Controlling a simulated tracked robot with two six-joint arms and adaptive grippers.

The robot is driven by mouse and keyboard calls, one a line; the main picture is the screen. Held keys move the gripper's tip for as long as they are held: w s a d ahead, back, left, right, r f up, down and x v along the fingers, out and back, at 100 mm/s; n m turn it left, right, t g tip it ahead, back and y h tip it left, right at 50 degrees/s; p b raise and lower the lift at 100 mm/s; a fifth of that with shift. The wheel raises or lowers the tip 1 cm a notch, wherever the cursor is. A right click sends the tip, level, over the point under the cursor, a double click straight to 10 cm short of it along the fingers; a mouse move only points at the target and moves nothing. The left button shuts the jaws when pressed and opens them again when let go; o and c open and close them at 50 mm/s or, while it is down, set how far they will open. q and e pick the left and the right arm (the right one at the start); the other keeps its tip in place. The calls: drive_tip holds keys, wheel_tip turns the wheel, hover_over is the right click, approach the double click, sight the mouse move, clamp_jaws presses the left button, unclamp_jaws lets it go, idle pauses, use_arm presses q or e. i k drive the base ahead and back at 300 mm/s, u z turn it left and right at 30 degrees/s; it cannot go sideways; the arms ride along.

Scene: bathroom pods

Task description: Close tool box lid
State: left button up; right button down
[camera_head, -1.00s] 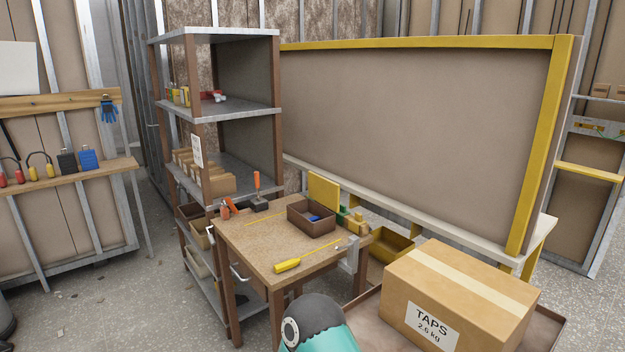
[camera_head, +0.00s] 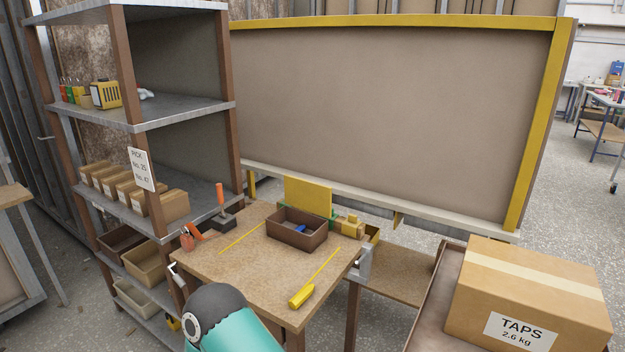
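A brown open-topped box (camera_head: 297,236) sits on the small wooden workbench, with a blue item (camera_head: 300,229) inside. A flat yellow panel (camera_head: 308,197) stands upright right behind it; it looks like the raised lid of the tool box, but I cannot see a hinge. Some green shows beside the panel's lower edge. One of my arm links shows at the bottom of the view, in front of the bench. Neither of my grippers is in view.
The workbench (camera_head: 225,266) also holds a yellow-handled tool (camera_head: 302,296), an orange-handled tool (camera_head: 220,196) and a clamp (camera_head: 187,240). A shelf unit (camera_head: 185,113) stands left. A TAPS carton (camera_head: 530,300) is at right. The bench's front middle is clear.

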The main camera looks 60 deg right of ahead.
sight(314, 197)
drive_tip(key=z, duration=0.6)
drive_tip(key=i, duration=1.35)
drive_tip(key=z, duration=0.8)
drive_tip(key=k, duration=0.7)
drive_tip(key=z, duration=0.25)
drive_tip(key=i, duration=0.7)
drive_tip(key=u, duration=0.05)
